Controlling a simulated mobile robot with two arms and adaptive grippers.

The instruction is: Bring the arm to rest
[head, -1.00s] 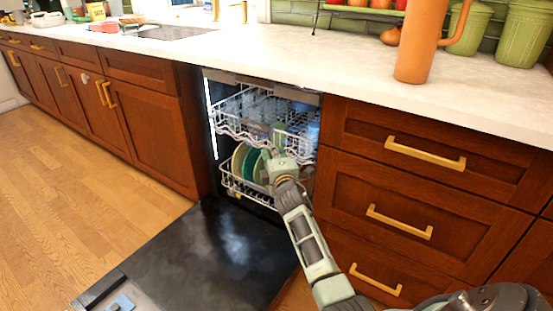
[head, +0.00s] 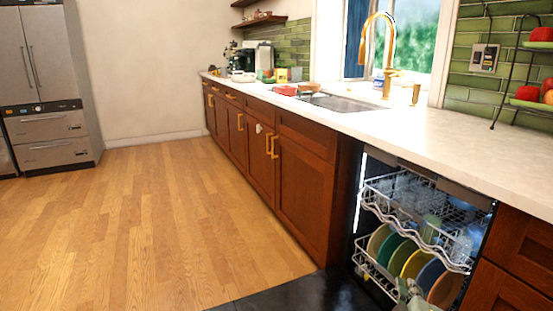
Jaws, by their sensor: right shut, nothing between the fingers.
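My right gripper (head: 414,296) shows only as a small grey-green part at the bottom edge, in front of the dishwasher's lower rack. It is shut and empty; most of it and its arm are out of the picture. My left gripper is not in view. The dishwasher stands open, with its black door (head: 300,295) folded down. Its upper rack (head: 415,226) holds clear glassware and a green item. Its lower rack (head: 372,277) holds several plates in yellow, green, blue and brown.
Wooden cabinets (head: 307,190) and a pale counter (head: 440,150) run along the right, with a sink (head: 340,103) and gold faucet (head: 385,55). A fruit stand (head: 527,105) is at the far right. A fridge (head: 45,85) stands back left. The wooden floor (head: 150,225) is clear.

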